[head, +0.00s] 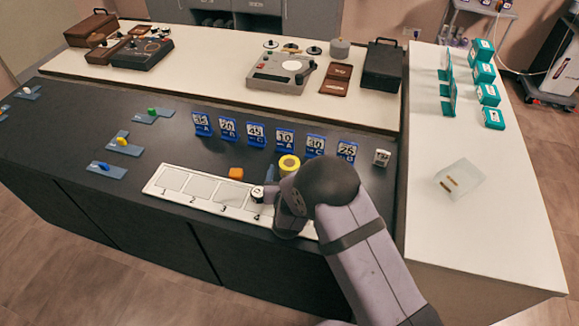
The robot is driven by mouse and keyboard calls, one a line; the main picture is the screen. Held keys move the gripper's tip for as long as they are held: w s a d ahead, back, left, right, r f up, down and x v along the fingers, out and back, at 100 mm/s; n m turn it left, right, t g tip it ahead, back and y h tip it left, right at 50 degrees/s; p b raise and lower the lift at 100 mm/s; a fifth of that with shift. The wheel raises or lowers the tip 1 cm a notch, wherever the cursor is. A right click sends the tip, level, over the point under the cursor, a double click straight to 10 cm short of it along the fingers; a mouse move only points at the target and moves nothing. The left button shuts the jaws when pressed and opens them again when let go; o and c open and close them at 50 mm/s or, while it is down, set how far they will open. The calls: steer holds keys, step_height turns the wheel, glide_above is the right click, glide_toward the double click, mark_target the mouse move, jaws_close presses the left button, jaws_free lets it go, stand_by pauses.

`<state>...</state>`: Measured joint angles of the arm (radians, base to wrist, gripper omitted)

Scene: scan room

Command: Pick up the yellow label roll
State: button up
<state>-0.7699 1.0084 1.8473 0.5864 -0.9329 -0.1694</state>
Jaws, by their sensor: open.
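The yellow label roll (289,164) stands on the dark counter, behind the numbered white tray and in front of the row of blue number cards. It is a short yellow cylinder with a pale centre on its near face. My gripper (268,189) is low over the right part of the tray, to the left of my wrist and in front of the roll. It is open and looks apart from the roll. My wrist and forearm hide much of the gripper and the tray's right end.
A small white dark-centred piece (258,193) is by slot 4 of the white tray (150,187). Blue number cards (255,134) stand behind. The counter's left-centre has free room.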

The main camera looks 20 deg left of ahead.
steer(key=shift+p+x, duration=0.55)
steer(key=shift+x, duration=1.45)
steer(key=shift+d, duration=0.1)
steer(key=c, duration=1.2)
